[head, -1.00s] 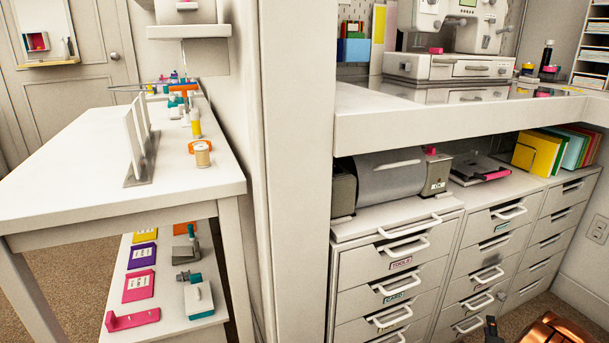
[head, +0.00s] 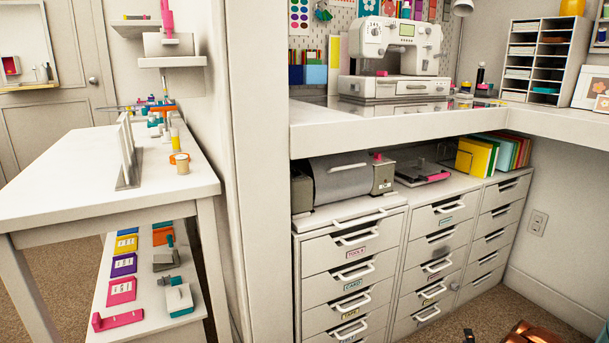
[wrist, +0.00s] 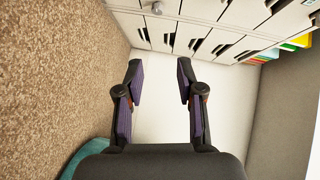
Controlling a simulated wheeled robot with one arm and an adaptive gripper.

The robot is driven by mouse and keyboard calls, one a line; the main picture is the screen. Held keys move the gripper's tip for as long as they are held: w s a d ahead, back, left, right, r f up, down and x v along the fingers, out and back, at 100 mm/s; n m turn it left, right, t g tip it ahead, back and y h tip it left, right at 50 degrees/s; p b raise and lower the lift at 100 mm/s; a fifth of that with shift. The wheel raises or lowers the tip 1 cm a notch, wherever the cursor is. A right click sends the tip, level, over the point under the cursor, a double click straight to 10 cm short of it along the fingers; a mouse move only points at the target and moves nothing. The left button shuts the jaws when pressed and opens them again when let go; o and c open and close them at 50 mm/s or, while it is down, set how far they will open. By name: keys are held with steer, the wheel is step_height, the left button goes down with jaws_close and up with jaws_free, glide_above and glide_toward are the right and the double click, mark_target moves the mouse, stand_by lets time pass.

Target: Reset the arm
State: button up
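My gripper (wrist: 159,85) shows in the wrist view with its two dark, purple-padded fingers spread apart. Nothing is between the fingers, and it touches nothing that I can see. Behind it are carpet, a pale wall and the drawer fronts. In the head view only a small dark and copper-coloured part of my own body shows at the bottom right edge; the fingers cannot be made out there.
White drawer units (head: 350,262) stand under the white counter (head: 400,123), which holds a sewing machine (head: 395,60). A white table (head: 70,180) with craft items is at the left, past a wall edge (head: 255,180). Carpet (head: 485,318) is open at the lower right.

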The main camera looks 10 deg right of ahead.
steer(key=w+a+r+n+g+y+p, duration=0.1)
steer(key=w+a+r+n+p, duration=0.2)
steer(key=r, duration=0.4)
steer(key=w+a+r+n+g+y+p, duration=0.1)
steer(key=w+a+r+y+p, duration=0.1)
steer(key=w+a+r+p, duration=0.25)
steer(key=w+a+r+n+y+p, duration=0.1)
steer(key=a+r+n+p, duration=0.15)
steer(key=a+r, duration=0.4)
steer(key=s+a+r+n+g+y+p, duration=0.1)
steer(key=s+a+r+n+g+p, duration=0.15)
steer(key=a+r+p, duration=0.6)
steer(key=s+a+r+n+g+y+p, duration=0.25)
steer(key=a+r, duration=0.35)
steer(key=r, duration=0.7)
steer(key=s+a+r+n+g+p, duration=0.3)
steer(key=s+a+r+n+p, duration=0.2)
steer(key=s+a+r+p, duration=0.7)
steer(key=s+a+r+n+g+p, duration=0.2)
steer(key=s+a+r+n+p, duration=0.1)
steer(key=s+r, duration=0.7)
steer(key=s+a+r+n+g+y+p, duration=0.1)
steer(key=s+a+r+n+g+p, duration=0.2)
steer(key=s+a+r, duration=0.4)
steer(key=s+r+p, duration=0.1)
steer(key=s+r, duration=0.3)
steer(key=s, duration=0.6)
steer(key=shift+s+r+g+p, duration=0.25)
steer(key=shift+r+g+p, duration=0.05)
steer(key=shift+p, duration=0.05)
